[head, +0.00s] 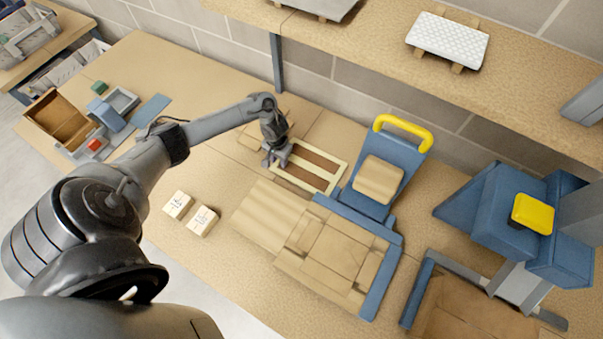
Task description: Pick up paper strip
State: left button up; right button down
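My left gripper (273,158) points down at the left end of a shallow cream rack (322,187). Its fingers are small and dark here, and I cannot tell whether they are open, shut or touching anything. The rack has pale cream bars with brown slots between them. A separate paper strip is not clear to me; one of the pale bars may be it, and the gripper hides the rack's left end. My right gripper is not in view.
Right of the rack stands a blue device (382,158) with a yellow handle. In front lie a cardboard piece (333,250) and two labelled blocks (202,220). A blue press (500,210) stands right. A shelf (380,45) overhangs the back.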

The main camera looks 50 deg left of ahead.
pick_arm(q)
grip_shut()
jog(key=shift+r, duration=0.15)
